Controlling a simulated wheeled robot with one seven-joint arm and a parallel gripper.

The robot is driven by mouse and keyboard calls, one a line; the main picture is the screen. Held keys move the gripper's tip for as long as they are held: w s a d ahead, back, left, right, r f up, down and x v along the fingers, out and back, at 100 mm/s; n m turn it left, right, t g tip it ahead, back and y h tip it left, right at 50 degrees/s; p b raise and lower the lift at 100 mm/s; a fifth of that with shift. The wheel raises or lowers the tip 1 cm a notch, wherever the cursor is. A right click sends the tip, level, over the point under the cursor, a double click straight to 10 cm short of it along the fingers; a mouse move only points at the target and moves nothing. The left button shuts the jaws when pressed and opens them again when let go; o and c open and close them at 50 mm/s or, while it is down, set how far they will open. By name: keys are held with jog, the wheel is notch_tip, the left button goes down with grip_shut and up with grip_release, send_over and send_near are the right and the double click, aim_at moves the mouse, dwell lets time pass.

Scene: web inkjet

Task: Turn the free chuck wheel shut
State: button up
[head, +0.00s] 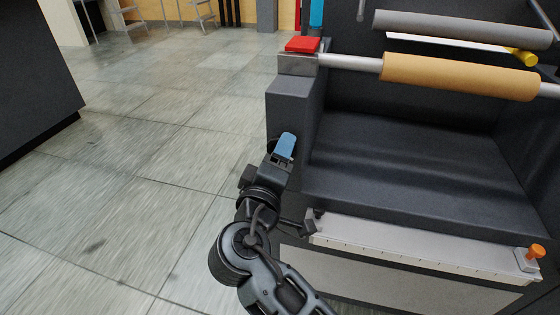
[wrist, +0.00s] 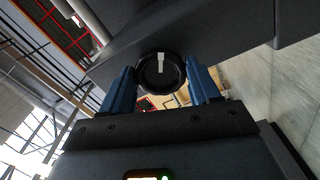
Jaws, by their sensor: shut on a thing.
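The chuck wheel (wrist: 152,76) is a round black knob with a white pointer mark near the top of its face. In the wrist view it sits between the two blue fingers of my gripper (wrist: 159,70), which are shut on its sides. In the head view my gripper (head: 285,146) is at the dark left end block (head: 290,108) of the machine, and its fingers and wrist hide most of the wheel there.
A tan roll (head: 460,76) on a metal shaft (head: 350,62) spans the machine. A red block (head: 301,44) tops the shaft's left end. A grey roller (head: 450,28) lies behind. A pale ruled bar (head: 420,249) with an orange knob (head: 536,252) runs along the front. Tiled floor at left is clear.

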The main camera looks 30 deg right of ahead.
jog(key=shift+f, duration=0.1)
dwell(0.3)
jog(key=o, duration=1.1)
jog(key=shift+c, duration=0.2)
jog(key=v, duration=0.8)
jog(key=shift+w, duration=0.1)
